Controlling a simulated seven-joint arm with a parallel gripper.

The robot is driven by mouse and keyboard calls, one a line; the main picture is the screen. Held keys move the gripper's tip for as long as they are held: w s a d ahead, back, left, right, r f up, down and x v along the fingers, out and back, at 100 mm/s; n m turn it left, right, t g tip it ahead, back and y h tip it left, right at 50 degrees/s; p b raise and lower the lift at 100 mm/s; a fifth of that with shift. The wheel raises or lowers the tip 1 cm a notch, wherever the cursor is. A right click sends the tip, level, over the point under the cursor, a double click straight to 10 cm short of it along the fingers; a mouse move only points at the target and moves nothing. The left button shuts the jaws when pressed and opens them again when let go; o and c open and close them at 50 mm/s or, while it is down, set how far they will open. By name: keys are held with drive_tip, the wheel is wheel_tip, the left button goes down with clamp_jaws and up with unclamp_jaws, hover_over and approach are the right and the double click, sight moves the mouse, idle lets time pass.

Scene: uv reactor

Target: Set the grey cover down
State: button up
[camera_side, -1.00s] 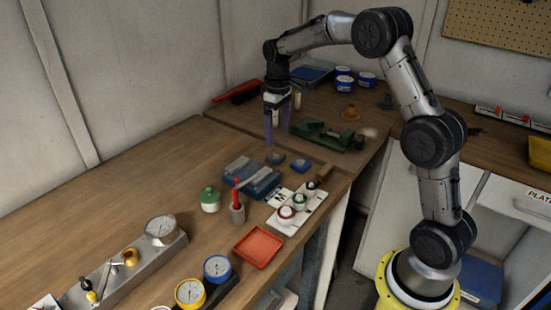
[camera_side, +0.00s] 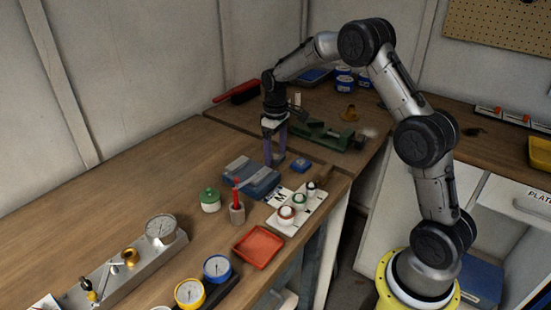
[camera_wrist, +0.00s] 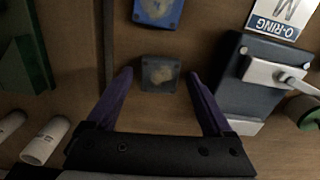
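The grey cover (camera_wrist: 160,75) is a small dark square block with a worn, lighter patch on top. In the wrist view it lies on the wooden bench between my fingertips, with a gap on each side. My gripper (camera_side: 274,162) points down at the bench, and its purple fingers (camera_wrist: 160,80) are open, one on either side of the cover. In the side view the fingers mostly hide the cover. A similar blue cover (camera_wrist: 158,10) lies just beyond it and also shows in the side view (camera_side: 300,165).
A dark blue case with grey parts (camera_side: 252,178) stands close to my gripper, beside the white O-ring card (camera_side: 298,210). A green fixture (camera_side: 325,135) is behind.

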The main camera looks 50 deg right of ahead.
clamp_jaws()
drive_tip(key=shift+r, duration=0.15)
